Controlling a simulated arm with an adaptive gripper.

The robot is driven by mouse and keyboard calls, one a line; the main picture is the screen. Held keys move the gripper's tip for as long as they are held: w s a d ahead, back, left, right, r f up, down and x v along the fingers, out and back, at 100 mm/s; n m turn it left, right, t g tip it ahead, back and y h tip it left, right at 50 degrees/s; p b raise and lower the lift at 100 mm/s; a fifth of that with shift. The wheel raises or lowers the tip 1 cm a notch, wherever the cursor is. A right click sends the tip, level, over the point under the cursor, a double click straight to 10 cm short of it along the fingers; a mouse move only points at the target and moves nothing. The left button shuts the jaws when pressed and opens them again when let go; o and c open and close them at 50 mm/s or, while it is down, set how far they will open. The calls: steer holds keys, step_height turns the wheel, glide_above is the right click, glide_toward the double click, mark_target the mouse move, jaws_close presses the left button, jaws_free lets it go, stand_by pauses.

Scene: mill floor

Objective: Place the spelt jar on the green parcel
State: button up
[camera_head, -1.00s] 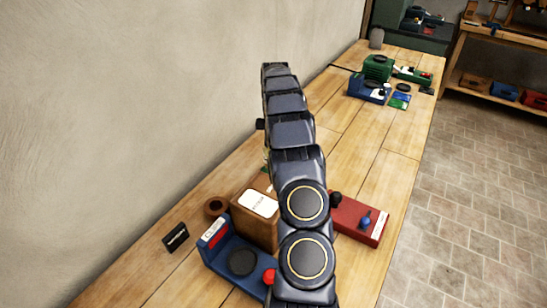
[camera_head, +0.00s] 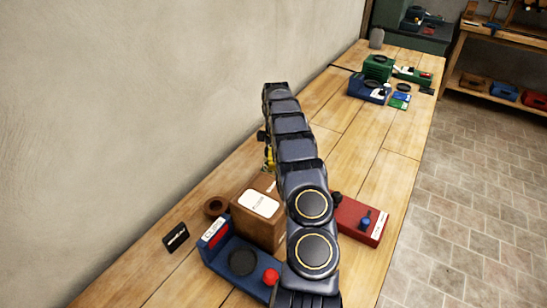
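I cannot make out the spelt jar or the green parcel for sure in the head view. A small yellow and dark thing (camera_head: 268,158) shows at the left edge of my arm, behind the brown box; it is too small and covered to name. My arm runs up the middle of the view and hides the bench behind it. My gripper is not visible, so I cannot see whether it holds anything.
A brown box with a white label (camera_head: 260,204), a blue device with a red knob (camera_head: 235,262) and a red device (camera_head: 361,220) stand close around my arm. A small dark card (camera_head: 176,237) lies left. Green (camera_head: 378,66) and blue devices (camera_head: 368,88) stand farther back; bench between is clear.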

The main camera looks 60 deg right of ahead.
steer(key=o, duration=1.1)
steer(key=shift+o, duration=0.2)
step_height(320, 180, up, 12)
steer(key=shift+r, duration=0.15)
